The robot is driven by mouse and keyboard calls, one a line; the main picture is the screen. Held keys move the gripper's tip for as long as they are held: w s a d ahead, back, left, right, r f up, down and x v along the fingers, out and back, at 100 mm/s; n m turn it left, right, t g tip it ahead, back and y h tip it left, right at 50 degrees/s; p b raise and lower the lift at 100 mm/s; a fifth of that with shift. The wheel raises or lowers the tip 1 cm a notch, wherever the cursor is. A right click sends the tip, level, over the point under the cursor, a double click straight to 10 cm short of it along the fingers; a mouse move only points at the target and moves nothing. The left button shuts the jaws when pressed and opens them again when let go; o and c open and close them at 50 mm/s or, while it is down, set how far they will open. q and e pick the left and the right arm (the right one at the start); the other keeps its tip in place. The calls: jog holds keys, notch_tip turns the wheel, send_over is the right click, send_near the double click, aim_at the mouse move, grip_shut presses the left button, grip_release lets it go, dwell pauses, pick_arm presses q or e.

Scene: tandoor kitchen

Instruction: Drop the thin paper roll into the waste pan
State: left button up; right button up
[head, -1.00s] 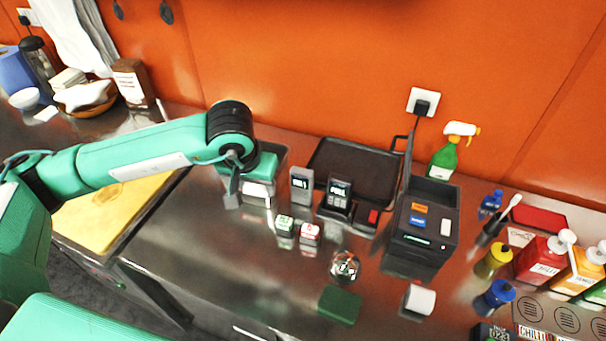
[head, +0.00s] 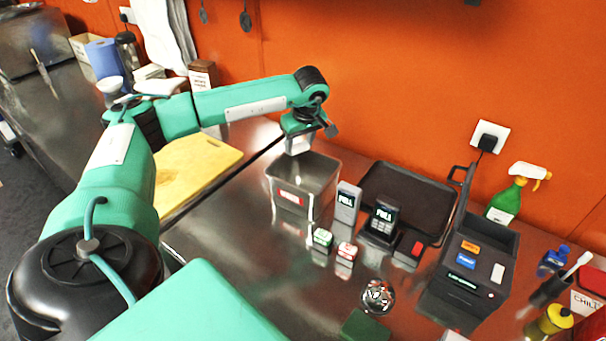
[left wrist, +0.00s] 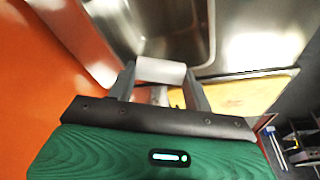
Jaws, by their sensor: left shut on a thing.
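The thin paper roll (head: 297,145) is a small white cylinder held at the tip of my left gripper (head: 299,140). In the left wrist view the roll (left wrist: 160,71) lies crosswise between the two grey fingers (left wrist: 160,88), which are shut on it. The waste pan (head: 291,198) is an open steel pan with a red-and-white label on its front. In the head view the roll shows just above the pan's far rim; its exact height is hard to tell. The pan's steel wall (left wrist: 130,22) also shows beyond the roll in the left wrist view. My right gripper is not seen.
A grey device (head: 347,203) and a card terminal (head: 384,219) stand right of the pan. Two small boxes (head: 323,238) sit in front. A black tray (head: 407,198) lies behind. A yellow board (head: 197,168) lies left. The orange wall (head: 370,80) is close behind.

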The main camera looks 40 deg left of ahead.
pick_arm(q)
jog(key=b+x, duration=0.2)
jog(key=x, duration=0.1)
jog(key=b+x, duration=0.1)
jog(key=shift+s+d+f, duration=0.2)
jog(key=shift+d+f, duration=0.15)
jog(key=shift+f, duration=0.1)
jog(key=shift+f+b, duration=0.35)
jog(key=shift+f, duration=0.3)
jog(key=o, duration=1)
jog(key=shift+r, duration=0.15)
jog(key=b+v, duration=0.2)
jog(key=v, duration=1.1)
jog(key=shift+s+d+r+b, duration=0.1)
jog(key=shift+d+r+b, duration=0.15)
jog(key=shift+b, duration=0.15)
jog(key=shift+a, duration=0.1)
